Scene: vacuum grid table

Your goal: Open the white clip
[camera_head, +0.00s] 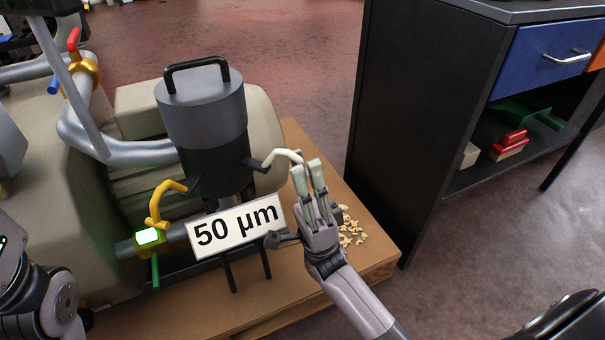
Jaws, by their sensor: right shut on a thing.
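The white clip (281,153) is a curved handle on the right side of a dark grey cylinder (205,125) with a black top handle. My right gripper (307,168) is at the free right end of the white clip, its fingers shut on it and hiding that end. A yellow clip (166,196) sits on the cylinder's left side. A white sign (237,225) reading "50 µm" is in front of the cylinder. My left arm shows only in part at the lower left; its gripper is out of view.
The machine stands on a wooden board (190,315) with pale chips (350,228) to the right of my right gripper. A black cabinet (400,130) with a blue drawer (540,62) stands at the right. A green-lit valve (148,238) is on the left pipe.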

